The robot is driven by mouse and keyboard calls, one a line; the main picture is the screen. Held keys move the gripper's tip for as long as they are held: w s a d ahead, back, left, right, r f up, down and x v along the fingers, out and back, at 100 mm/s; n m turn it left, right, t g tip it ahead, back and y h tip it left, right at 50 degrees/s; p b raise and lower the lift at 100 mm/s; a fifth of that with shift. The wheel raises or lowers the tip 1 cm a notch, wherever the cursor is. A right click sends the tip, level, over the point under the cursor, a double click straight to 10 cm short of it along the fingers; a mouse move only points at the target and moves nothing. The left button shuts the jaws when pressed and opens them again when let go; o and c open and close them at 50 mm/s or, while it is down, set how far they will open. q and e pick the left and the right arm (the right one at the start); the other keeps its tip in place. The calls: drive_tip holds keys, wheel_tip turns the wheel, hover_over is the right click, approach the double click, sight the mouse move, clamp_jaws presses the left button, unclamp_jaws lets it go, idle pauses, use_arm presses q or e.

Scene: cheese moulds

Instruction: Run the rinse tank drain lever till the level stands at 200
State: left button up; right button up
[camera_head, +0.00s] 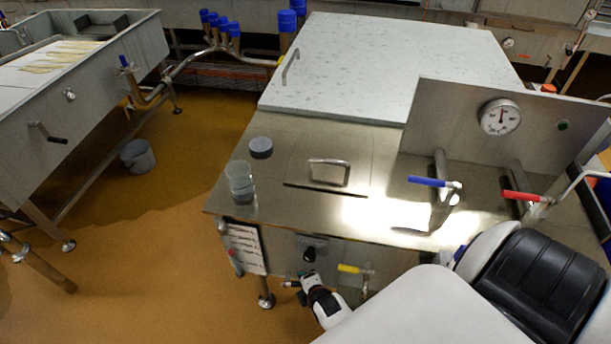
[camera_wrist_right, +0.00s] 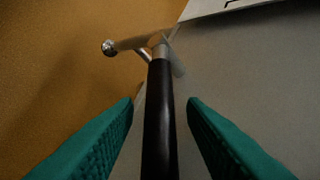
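The rinse tank (camera_head: 290,135) is a steel cabinet in the head view. A black lever grip (camera_wrist_right: 159,120), probably the drain lever, ends in a metal pipe fitting (camera_wrist_right: 140,44) in the right wrist view. The green fingers of my right gripper (camera_wrist_right: 161,106) stand either side of this grip, with a visible gap on each side. In the head view my right gripper (camera_head: 300,285) is low at the tank's front, where the lever is mostly hidden. A white marked panel (camera_head: 245,249) is on the tank front; its markings are unreadable. My left gripper is out of view.
A yellow-handled valve (camera_head: 352,269) and black knob (camera_head: 309,255) are close to my right gripper. Blue (camera_head: 427,181) and red (camera_head: 524,196) levers and a round dial (camera_head: 500,117) are above. A clear beaker (camera_head: 240,183) stands on top. Open floor lies left.

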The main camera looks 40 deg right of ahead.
drive_tip(key=shift+c, duration=0.4)
clamp_jaws()
drive_tip(key=shift+s+d+f+t+b, duration=0.2)
drive_tip(key=shift+f+t+b, duration=0.1)
drive_tip(key=shift+f+b, duration=0.15)
drive_tip(key=f+t+y+b, duration=0.1)
drive_tip(key=b, duration=0.1)
drive_tip(key=m+t+b, duration=0.1)
drive_tip(key=shift+s+d+f+t+y+b, duration=0.1)
drive_tip(key=shift+s+f+t+y+b, duration=0.2)
drive_tip(key=shift+f+y+b, duration=0.1)
drive_tip(key=shift+r, duration=0.1)
drive_tip(key=shift+o, duration=0.4)
unclamp_jaws()
drive_tip(key=shift+w, duration=0.1)
